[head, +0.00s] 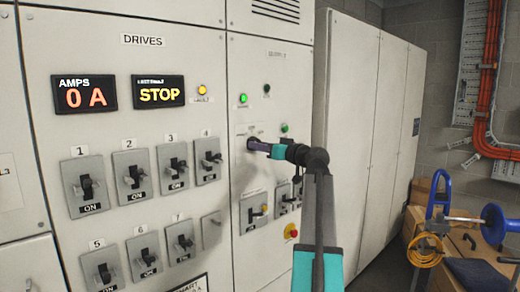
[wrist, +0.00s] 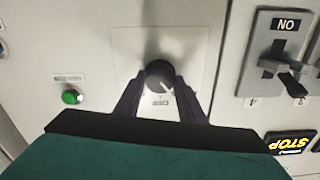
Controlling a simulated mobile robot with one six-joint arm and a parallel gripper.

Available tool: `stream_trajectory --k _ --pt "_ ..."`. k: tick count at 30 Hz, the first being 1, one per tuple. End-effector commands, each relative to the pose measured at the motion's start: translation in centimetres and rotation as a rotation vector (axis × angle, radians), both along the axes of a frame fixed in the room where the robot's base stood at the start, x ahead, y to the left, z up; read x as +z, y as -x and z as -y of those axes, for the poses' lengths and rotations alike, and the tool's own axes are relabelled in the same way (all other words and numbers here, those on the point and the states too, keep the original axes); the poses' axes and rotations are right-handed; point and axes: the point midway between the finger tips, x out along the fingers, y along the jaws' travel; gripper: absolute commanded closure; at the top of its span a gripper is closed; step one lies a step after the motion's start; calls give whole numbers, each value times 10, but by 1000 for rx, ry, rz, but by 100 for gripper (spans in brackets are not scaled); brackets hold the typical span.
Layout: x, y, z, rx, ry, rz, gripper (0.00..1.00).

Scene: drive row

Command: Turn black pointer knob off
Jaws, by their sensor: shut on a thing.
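The black pointer knob (wrist: 158,74) sits on a light square plate (wrist: 200,50) on the cabinet panel. In the wrist view, which looks upside down, its white pointer mark aims to the lower right, towards a small label below. My gripper (wrist: 160,84) has one dark finger on each side of the knob and is shut on it. In the head view my gripper (head: 256,145) reaches the panel from the right, and the knob is mostly hidden behind the fingers.
A green lamp (wrist: 71,97) is left of the knob in the wrist view, and a breaker switch (wrist: 283,65) is right. In the head view a red button (head: 291,231) is below my gripper. Displays (head: 158,91) read "0 A" and "STOP".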

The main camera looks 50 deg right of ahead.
Motion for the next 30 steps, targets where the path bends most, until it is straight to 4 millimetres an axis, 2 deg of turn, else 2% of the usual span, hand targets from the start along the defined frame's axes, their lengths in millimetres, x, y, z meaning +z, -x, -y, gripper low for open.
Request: stream_trajectory --k 21,30 --pt "5 -1 1 -2 -571 47 86" --pt "5 0 2 -3 -696 58 86"
